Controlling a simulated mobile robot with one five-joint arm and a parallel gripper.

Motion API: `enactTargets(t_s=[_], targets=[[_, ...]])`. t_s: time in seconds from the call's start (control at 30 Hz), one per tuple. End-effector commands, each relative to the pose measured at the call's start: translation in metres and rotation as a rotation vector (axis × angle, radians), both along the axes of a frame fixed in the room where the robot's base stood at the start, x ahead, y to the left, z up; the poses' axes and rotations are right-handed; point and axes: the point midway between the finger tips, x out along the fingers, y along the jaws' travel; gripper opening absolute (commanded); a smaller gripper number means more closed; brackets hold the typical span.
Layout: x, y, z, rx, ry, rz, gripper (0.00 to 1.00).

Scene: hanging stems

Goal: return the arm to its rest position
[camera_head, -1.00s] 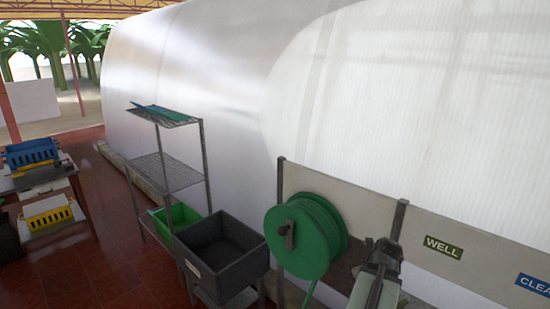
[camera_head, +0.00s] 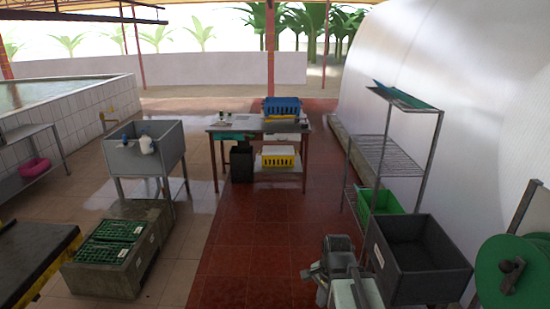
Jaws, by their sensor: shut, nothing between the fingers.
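My arm (camera_head: 350,285) shows at the bottom, right of the middle, as a grey and pale folded shape low in front of my body. My gripper (camera_head: 317,273) is at its left side, small and dark, shut with nothing held. It is apart from the things around it, over the red tiled floor. The fingertips are too small to make out well, and the lower part of the arm is cut off by the frame's bottom edge.
A dark grey bin (camera_head: 418,262) stands close right of my arm, before a wire shelf rack (camera_head: 388,160). A green hose reel (camera_head: 508,272) is at the right edge. A table (camera_head: 230,127) stands ahead. Red floor (camera_head: 250,235) between is clear; a crate box (camera_head: 140,275) sits left.

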Motion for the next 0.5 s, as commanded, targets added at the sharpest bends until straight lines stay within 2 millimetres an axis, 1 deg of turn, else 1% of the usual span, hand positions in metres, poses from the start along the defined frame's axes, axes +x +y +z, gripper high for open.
enactTargets(t_s=[0.03,0.07,0.2,0.3,0.4,0.5], targets=[[-0.003,0.005,-0.001,-0.021,0.005,0.120,0.00],[-0.005,0.005,-0.001,-0.032,0.008,0.193,0.00],[-0.014,-0.005,-0.001,-0.079,0.030,0.529,0.00],[-0.019,-0.008,-0.002,-0.099,0.044,0.755,0.00],[-0.022,-0.009,-0.002,-0.104,0.050,0.923,0.00],[-0.022,-0.009,-0.001,-0.105,0.048,1.003,0.00]])
